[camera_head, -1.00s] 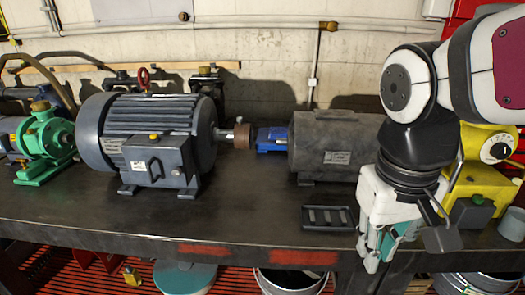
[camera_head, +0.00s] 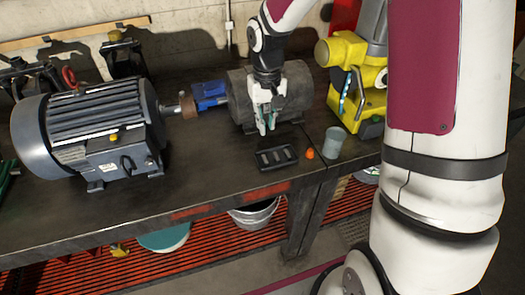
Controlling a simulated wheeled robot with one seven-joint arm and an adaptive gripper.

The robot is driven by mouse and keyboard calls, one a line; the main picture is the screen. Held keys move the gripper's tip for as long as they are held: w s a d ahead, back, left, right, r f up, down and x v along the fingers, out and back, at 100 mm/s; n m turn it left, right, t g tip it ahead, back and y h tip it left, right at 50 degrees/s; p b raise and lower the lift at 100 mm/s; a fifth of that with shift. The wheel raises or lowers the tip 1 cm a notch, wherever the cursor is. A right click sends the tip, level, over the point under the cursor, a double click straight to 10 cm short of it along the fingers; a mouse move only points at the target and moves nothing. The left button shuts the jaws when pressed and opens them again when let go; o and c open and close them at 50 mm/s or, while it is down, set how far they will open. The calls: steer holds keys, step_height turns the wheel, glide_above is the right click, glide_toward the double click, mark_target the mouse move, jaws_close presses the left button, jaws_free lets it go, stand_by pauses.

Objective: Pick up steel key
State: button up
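A small black tray (camera_head: 259,167) lies flat near the front edge of the bench. It holds several short grey metal bars (camera_head: 276,156) side by side. They look like steel keys, but they are too small to tell which one is meant. My gripper (camera_head: 266,130) points down just behind the tray, in front of the dark grey cylindrical motor (camera_head: 296,88). Its fingertips are above or behind the tray's far edge; the exact height is unclear. I see nothing held, but the gap between the fingers is too small to read.
A grey cup (camera_head: 333,142) and a small orange ball (camera_head: 309,153) stand right of the tray. A yellow machine (camera_head: 350,62) is behind them. A large grey-blue motor (camera_head: 100,130) and a blue part (camera_head: 210,93) are at left. Bench top left of the tray is clear.

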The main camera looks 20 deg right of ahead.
mark_target(265, 159)
step_height(265, 159, down, 14)
steer(key=shift+w+a+r+p, duration=0.1)
steer(key=shift+p, duration=0.9)
jaws_close()
